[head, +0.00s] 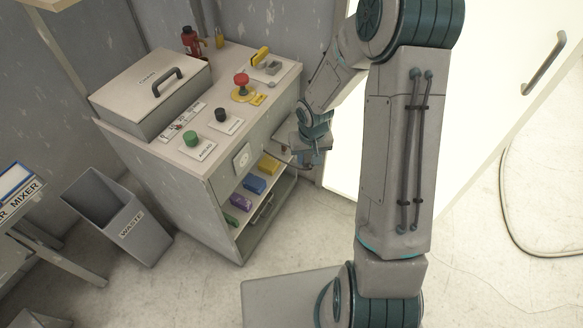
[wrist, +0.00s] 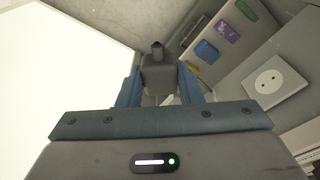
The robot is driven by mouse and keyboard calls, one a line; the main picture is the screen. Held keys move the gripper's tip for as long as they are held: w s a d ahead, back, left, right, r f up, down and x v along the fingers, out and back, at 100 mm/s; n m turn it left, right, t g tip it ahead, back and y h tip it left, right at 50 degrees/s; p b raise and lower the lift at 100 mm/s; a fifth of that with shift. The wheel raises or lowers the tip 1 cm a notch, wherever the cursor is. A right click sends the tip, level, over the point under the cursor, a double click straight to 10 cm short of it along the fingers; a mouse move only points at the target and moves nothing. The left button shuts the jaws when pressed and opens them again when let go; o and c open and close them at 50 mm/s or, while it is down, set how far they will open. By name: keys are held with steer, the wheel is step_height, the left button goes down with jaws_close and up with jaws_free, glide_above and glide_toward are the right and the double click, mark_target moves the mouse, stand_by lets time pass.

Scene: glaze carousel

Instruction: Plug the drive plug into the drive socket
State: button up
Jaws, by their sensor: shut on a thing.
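The drive plug (wrist: 158,72) is a dark grey block with a round tip. It sits between the blue fingers of my gripper (wrist: 160,88), which is shut on it. The drive socket (wrist: 269,83) is a pale square plate with a round recess and small holes, at the right of the wrist view and apart from the plug. In the head view the socket (head: 242,159) is on the cabinet's front, above the open shelf. My gripper (head: 303,148) is to the right of it, in front of the cabinet. The plug is too small to make out there.
The cabinet (head: 228,192) holds yellow, blue, purple and green blocks on its open shelf. Its top carries a lidded box (head: 152,92), a red button (head: 241,79) and a green knob (head: 191,138). A waste bin (head: 118,217) stands left. A bright white panel (head: 480,110) stands right.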

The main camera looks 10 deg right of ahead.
steer(key=shift+d, duration=0.1)
steer(key=shift+w+f, duration=0.1)
steer(key=shift+f, duration=0.15)
steer(key=w+a+f+n+t+y+b, duration=0.6)
steer(key=f+b, duration=0.3)
steer(key=b, duration=0.3)
steer(key=s+a+r+n+t+y+b, duration=0.1)
steer(key=s+a+n+t+y+b, duration=0.3)
steer(key=y+b, duration=0.5)
steer(key=shift+s+a+t+b, duration=0.25)
steer(key=shift+a+b, duration=0.25)
steer(key=shift+b, duration=0.45)
steer(key=shift+w+r, duration=0.1)
